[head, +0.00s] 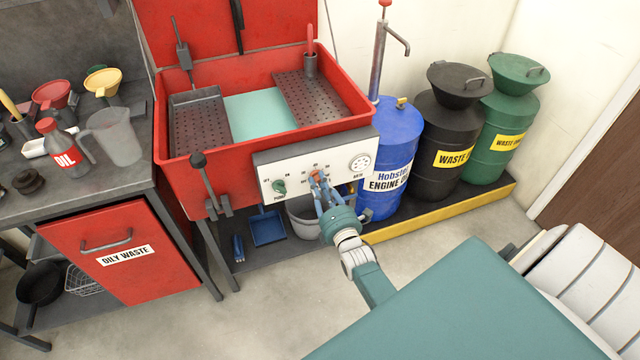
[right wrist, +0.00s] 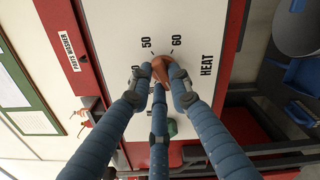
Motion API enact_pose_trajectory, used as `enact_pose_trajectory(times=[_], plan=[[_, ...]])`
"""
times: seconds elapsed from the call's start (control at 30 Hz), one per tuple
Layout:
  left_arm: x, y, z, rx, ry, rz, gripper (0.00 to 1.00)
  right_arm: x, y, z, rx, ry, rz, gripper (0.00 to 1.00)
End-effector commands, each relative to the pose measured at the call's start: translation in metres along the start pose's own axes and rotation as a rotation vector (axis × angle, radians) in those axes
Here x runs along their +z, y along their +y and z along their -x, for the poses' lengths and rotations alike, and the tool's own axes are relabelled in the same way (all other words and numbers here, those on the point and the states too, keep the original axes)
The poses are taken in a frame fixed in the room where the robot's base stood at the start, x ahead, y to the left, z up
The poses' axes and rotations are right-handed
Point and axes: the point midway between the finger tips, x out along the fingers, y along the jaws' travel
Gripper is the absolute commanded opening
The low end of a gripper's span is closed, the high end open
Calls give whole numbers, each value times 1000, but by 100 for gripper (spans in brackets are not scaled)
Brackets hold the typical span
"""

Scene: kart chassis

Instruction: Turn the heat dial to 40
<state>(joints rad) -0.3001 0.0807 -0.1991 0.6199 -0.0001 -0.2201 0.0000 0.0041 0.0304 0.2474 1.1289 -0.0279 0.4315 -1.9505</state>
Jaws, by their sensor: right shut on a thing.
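The orange-red heat dial (head: 316,175) is on the white panel (head: 272,164) at the front of the red parts washer (head: 182,136). My right gripper (head: 319,183) is shut on the dial, its fingers around it. In the right wrist view the dial (right wrist: 163,66) is between the fingertips of my right gripper (right wrist: 160,77). The marks 50 and 60 and the word HEAT show beside it. Another number is partly hidden behind a finger. I cannot tell where the dial points. My left gripper is not in view.
A green pump knob (head: 279,187) is left of the dial, and a round white outlet (head: 359,162) is right of it. A dark lever (head: 205,180) hangs at the washer's front left. A blue drum (head: 395,135) and waste drums stand at the right. The floor in front is clear.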

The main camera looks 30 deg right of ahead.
Motion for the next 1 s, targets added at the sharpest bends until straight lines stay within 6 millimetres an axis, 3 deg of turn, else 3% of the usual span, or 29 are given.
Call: enact_pose_trajectory(times=[1.0], plan=[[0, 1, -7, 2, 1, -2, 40, 2, -4, 1, -4, 1, -889, 0]])
